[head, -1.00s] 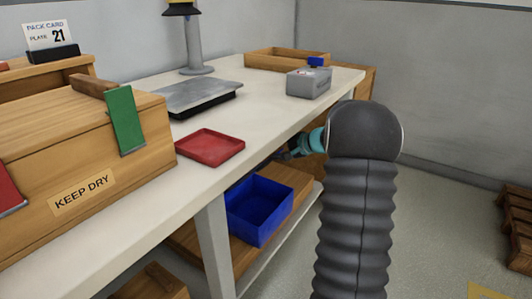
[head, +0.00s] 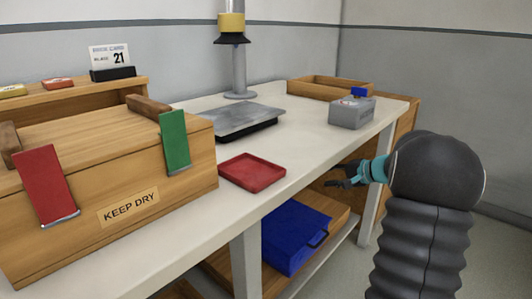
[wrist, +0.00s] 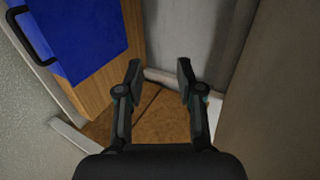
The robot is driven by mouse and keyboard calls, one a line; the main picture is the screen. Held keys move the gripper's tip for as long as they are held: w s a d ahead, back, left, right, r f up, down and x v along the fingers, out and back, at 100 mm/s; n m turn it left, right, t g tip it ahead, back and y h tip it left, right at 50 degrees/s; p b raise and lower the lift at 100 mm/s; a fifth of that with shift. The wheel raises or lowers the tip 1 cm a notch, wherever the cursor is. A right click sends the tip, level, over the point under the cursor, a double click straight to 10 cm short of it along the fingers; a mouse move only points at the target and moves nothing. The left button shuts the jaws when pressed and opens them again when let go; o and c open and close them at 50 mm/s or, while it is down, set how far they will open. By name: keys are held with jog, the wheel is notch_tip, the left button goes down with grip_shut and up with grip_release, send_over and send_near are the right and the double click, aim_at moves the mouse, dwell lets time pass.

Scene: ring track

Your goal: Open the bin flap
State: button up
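The blue bin (head: 290,238) sits on the wooden lower shelf under the workbench. Its flat blue panel carries a dark handle (head: 318,240) at the right edge. The blue panel (wrist: 88,30) and black handle (wrist: 33,38) also show at the upper left of the wrist view. My gripper (head: 340,178) is beside the bench's front edge, above and to the right of the bin. In the wrist view my gripper (wrist: 160,70) is open and empty, its fingers apart from the bin and handle.
A table leg (head: 246,265) stands in front of the bin's left side. The white bench top (head: 215,200) holds a red tray (head: 252,171), a metal scale (head: 235,120), a grey box (head: 351,112) and a wooden KEEP DRY crate (head: 110,190). Floor at the right is free.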

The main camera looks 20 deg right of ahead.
jog(key=s+a+f+g+h, duration=0.1)
jog(key=s+a+f+g, duration=0.25)
jog(key=s, duration=0.25)
jog(key=s+a+f+g, duration=0.2)
jog(key=s+a+f, duration=0.1)
jog(key=s+f, duration=0.15)
jog(key=s+a+r+n+h, duration=0.1)
jog(key=s+a+r+n, duration=0.2)
jog(key=s+a, duration=0.4)
jog(key=s+a+r+n+h, duration=0.2)
jog(key=s+a+n, duration=0.3)
jog(key=s, duration=0.4)
jog(key=s+a+r+n+h, duration=0.2)
jog(key=s+a+r+n, duration=0.1)
jog(key=s+a, duration=0.5)
jog(key=shift+s+a+r+n, duration=0.3)
jog(key=shift+r+n, duration=0.1)
jog(key=shift+r, duration=0.1)
